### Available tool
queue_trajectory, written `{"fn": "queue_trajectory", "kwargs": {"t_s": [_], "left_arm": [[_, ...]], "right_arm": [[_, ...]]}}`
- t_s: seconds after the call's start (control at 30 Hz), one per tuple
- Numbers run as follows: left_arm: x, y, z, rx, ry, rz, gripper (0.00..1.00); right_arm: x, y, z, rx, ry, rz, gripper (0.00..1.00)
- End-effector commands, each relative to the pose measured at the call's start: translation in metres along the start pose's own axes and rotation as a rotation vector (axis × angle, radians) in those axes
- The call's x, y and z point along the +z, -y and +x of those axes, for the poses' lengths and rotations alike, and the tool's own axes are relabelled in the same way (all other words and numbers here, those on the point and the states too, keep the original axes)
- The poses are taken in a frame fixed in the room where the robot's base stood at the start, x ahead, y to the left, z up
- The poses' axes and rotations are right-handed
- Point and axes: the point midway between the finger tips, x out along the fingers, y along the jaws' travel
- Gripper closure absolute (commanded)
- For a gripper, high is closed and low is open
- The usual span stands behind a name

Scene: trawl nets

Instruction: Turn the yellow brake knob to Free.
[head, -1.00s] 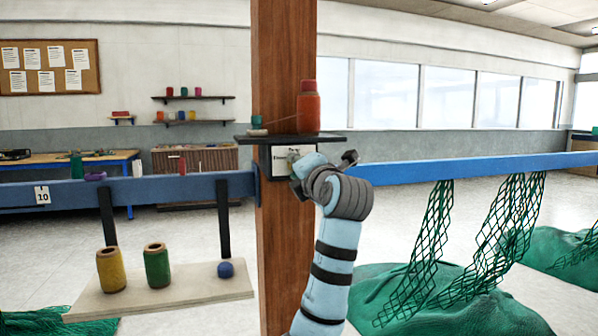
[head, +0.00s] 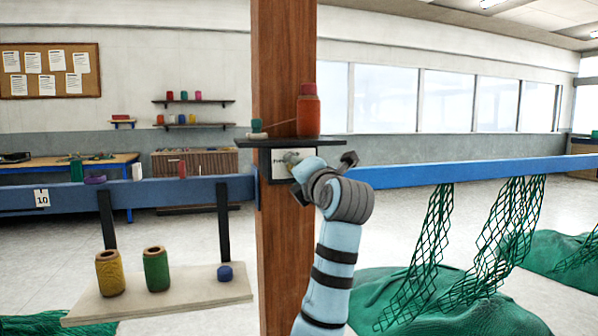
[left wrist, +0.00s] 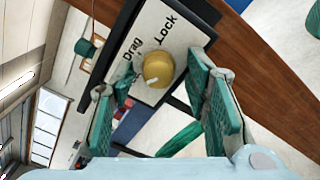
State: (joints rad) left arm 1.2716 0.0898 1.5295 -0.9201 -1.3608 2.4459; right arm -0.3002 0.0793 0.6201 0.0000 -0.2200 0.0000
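The yellow brake knob (left wrist: 157,70) sits on a white label plate (left wrist: 178,34) reading "Drag" and "Lock" in the left wrist view. A short white mark on the knob lies toward its lower left, away from "Lock". My left gripper (left wrist: 160,78) is open, with one green-padded finger on each side of the knob and gaps between. In the head view, the left gripper (head: 312,168) is at the panel (head: 282,176) on the wooden post, where the word "Free" partly shows; the arm hides the rest. My right gripper is not in view.
A dark shelf (head: 270,143) with an orange spool (head: 308,112) juts out just above the panel. The wooden post (head: 284,60) is behind it. Blue rails run left (head: 150,190) and right (head: 470,168). A board (head: 190,295) holds several spools at the lower left. Green nets hang at right.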

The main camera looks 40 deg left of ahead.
Motion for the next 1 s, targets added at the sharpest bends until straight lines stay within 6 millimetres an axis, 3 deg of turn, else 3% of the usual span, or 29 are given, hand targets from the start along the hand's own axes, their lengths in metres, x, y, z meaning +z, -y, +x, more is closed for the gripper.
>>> {"fn": "queue_trajectory", "kwargs": {"t_s": [0.13,0.23,0.6,0.73,1.0], "left_arm": [[0.001,0.000,-0.003,0.001,0.002,-0.001,0.57],[0.002,0.000,-0.017,0.001,0.004,-0.002,0.57],[0.001,0.001,-0.109,-0.003,0.003,-0.002,0.57],[0.000,0.000,-0.120,-0.001,0.000,0.000,0.57],[-0.001,0.000,-0.120,0.000,-0.001,0.000,0.57]], "right_arm": [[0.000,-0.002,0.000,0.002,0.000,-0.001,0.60],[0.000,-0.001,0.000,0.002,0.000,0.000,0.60],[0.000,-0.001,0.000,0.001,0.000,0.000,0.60],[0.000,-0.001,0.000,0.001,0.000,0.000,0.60],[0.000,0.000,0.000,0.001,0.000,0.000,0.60]]}}
